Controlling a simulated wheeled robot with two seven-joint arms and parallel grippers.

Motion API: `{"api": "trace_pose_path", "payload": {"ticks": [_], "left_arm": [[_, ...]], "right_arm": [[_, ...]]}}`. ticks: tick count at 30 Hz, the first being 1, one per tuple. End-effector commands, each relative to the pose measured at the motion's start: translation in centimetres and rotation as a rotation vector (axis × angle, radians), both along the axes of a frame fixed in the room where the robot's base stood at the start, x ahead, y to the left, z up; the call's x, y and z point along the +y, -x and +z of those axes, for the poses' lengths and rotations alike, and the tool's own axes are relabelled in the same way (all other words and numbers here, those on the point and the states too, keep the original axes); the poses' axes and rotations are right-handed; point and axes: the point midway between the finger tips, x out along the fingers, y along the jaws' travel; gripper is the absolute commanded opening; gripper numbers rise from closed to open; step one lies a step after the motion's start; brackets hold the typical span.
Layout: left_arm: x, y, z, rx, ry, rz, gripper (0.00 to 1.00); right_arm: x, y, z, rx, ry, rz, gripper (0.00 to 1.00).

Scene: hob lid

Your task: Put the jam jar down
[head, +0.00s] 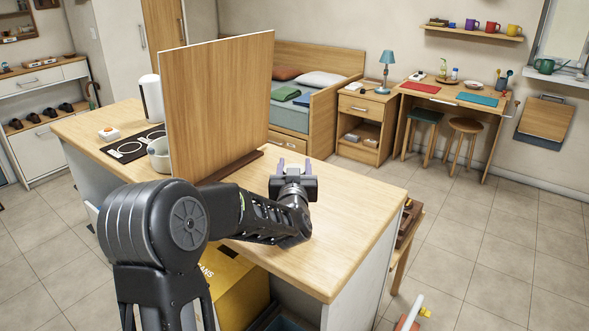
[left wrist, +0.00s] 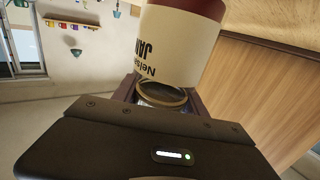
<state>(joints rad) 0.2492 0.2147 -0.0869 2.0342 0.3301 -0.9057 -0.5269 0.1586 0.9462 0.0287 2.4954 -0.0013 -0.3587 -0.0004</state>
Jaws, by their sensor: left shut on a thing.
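The jam jar (left wrist: 180,48) fills the top middle of the left wrist view. It has a cream label with upside-down dark lettering, a dark red band at the picture's top edge and a glassy round end towards my gripper. My left gripper (left wrist: 160,95) is shut on it. In the head view my left gripper (head: 294,166) is over the right part of the wooden worktop (head: 345,215), right of the upright hob lid. The jar is mostly hidden there, and I cannot tell whether it touches the worktop. My right gripper is out of view.
The upright wooden hob lid (head: 220,100) stands left of my gripper; it shows in the left wrist view (left wrist: 255,95) too. Behind it are a hob (head: 128,150), a pot (head: 159,155) and a white cylinder (head: 151,98). The worktop's right and front parts are clear.

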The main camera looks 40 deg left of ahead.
Motion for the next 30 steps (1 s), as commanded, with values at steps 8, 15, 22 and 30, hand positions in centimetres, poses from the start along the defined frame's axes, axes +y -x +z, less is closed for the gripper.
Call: {"api": "trace_pose_path", "payload": {"ticks": [8,15,22,30], "left_arm": [[0.02,-0.01,-0.37,-0.004,-0.003,0.0,0.0],[0.0,-0.01,-0.74,-0.002,-0.001,0.0,0.55],[0.01,0.0,-0.74,-0.002,-0.001,0.0,0.72],[0.01,0.0,-0.58,-0.002,-0.001,0.0,0.72]], "right_arm": [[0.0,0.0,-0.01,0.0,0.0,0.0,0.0],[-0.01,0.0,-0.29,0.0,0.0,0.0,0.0],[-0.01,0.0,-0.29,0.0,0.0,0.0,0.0],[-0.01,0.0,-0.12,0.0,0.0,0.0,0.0]]}}
